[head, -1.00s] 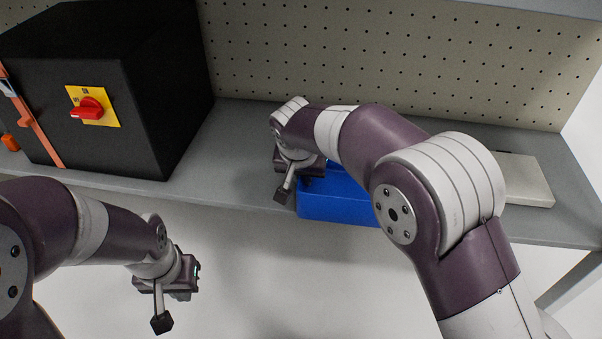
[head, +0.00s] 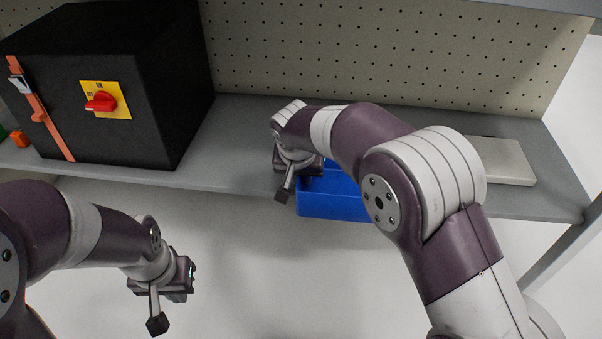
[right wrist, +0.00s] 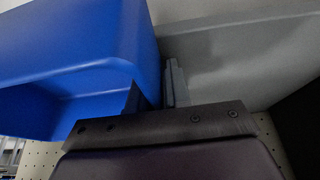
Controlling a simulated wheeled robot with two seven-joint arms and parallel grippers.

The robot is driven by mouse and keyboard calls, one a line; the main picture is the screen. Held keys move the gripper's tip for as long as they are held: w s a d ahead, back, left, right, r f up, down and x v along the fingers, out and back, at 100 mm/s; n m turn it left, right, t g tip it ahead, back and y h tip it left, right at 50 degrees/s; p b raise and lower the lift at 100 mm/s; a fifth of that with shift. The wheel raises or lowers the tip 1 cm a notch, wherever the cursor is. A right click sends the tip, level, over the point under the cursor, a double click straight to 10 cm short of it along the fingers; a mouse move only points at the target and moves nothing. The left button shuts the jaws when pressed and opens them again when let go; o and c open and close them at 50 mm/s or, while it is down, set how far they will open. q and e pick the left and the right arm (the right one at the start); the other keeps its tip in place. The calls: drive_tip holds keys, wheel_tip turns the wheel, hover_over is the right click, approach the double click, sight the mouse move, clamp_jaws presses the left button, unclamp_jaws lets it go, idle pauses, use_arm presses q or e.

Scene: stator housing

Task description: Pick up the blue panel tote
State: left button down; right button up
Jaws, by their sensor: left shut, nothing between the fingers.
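The blue panel tote (head: 333,205) shows in the head view at the shelf's front edge, with its front part out past that edge. My right arm hides much of its right side. My right gripper (head: 309,181) is at the tote's left side. In the right wrist view, the blue tote (right wrist: 70,50) fills the upper left, and its wall passes between the fingers of my right gripper (right wrist: 153,92), which is shut on it. My left gripper (head: 181,289) is shut and empty, low at the left in front of the shelf, well apart from the tote.
A black box (head: 110,95) with a red switch (head: 101,102) on a yellow plate stands on the grey shelf (head: 235,150) at the left. A light flat slab (head: 505,160) lies on the shelf at the right. A pegboard (head: 390,50) closes the back.

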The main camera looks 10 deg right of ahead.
drive_tip(key=shift+o, duration=1.4)
drive_tip(key=p+v, duration=0.8)
drive_tip(key=v, duration=0.4)
drive_tip(key=shift+s+r, duration=0.2)
drive_tip(key=shift+r, duration=0.05)
drive_tip(key=shift+c, duration=0.4)
